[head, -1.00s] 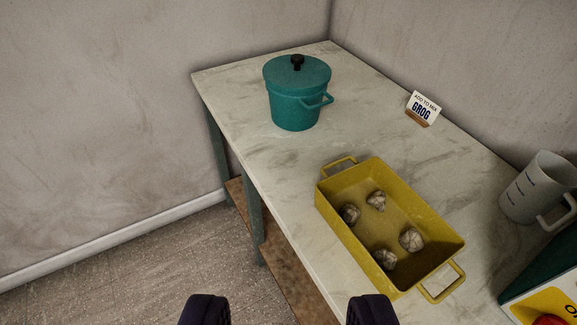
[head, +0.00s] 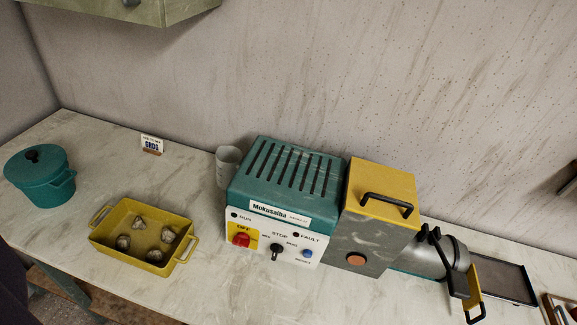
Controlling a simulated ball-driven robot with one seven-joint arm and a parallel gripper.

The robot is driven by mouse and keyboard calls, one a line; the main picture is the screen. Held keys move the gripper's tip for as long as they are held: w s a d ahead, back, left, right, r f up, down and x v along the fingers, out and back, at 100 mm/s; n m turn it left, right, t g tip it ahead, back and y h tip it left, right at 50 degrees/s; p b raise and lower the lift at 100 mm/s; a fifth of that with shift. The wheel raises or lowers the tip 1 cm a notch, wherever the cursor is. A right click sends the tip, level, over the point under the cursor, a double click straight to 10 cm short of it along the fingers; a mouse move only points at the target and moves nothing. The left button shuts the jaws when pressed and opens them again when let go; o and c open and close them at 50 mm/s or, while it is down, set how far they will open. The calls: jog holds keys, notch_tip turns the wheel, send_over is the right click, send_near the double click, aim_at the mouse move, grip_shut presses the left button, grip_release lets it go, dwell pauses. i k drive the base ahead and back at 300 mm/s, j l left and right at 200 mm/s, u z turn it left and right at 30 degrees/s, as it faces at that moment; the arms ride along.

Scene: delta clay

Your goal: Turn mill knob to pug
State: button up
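The mill (head: 285,185) is a teal box with a slotted top and the name Mokusaiba on its front. Its white control panel holds a small black knob (head: 276,249), with STOP printed above it and smaller labels to either side that are hard to read. Which label the knob points at is too small to tell. A red rotary switch (head: 241,240) sits on a yellow plate to the knob's left, and a blue button (head: 308,254) is to its right. My gripper's fingers are not in view now.
A yellow tray (head: 108,243) with several clay lumps and a teal lidded pot (head: 38,177) stand left of the mill. A grey jug (head: 228,167) is beside it. A yellow-topped hopper (head: 385,190) and metal barrel (head: 440,257) extend right. A cabinet (head: 120,12) hangs upper left.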

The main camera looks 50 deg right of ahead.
aim_at(276, 248)
jog(key=z, duration=1)
